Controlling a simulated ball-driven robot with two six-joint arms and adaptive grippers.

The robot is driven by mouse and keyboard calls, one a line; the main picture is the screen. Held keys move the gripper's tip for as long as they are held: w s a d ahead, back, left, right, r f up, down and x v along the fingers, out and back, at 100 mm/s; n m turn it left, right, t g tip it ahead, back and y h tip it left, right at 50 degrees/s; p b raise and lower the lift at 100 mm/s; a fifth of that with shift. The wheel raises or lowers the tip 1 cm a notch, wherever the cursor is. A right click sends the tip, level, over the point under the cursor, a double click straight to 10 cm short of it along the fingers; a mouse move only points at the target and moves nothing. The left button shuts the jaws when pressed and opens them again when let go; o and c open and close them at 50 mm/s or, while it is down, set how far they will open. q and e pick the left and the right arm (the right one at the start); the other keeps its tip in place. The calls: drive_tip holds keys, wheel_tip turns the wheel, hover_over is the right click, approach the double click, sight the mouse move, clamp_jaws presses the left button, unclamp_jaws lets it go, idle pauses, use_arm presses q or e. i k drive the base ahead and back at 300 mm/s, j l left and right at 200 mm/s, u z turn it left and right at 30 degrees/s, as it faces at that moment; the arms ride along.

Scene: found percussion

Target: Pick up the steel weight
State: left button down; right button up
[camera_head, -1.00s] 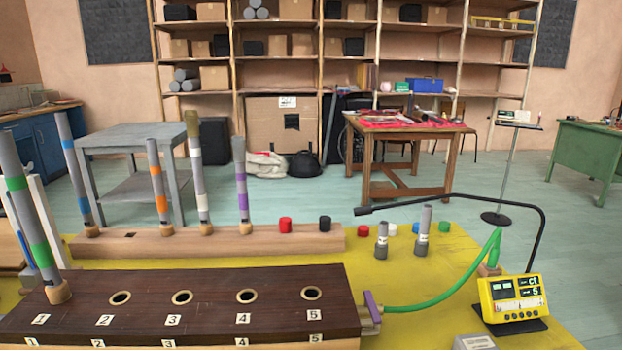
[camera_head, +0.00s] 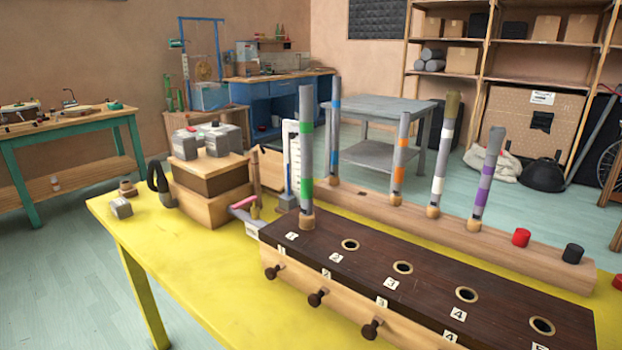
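Several grey metal-looking blocks (camera_head: 187,144) sit on top of a stacked wooden box (camera_head: 212,205) at the left end of the yellow table. A smaller grey block (camera_head: 121,208) lies on the yellow tabletop near its left corner. I cannot tell from this view which of these is the steel weight. Neither of my grippers is in view.
The yellow table (camera_head: 190,290) is bare along its front left. A dark slotted block (camera_head: 420,275) with numbered holes and one green-banded tube (camera_head: 306,150) fills the right. Behind it, several banded tubes stand in a wooden rail (camera_head: 500,247). A black curved object (camera_head: 157,182) stands beside the box.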

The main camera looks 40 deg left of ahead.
sight(185, 144)
drive_tip(key=u, duration=2.05)
drive_tip(key=i+j, duration=0.2)
drive_tip(key=j+z, duration=0.05)
drive_tip(key=j, duration=0.05)
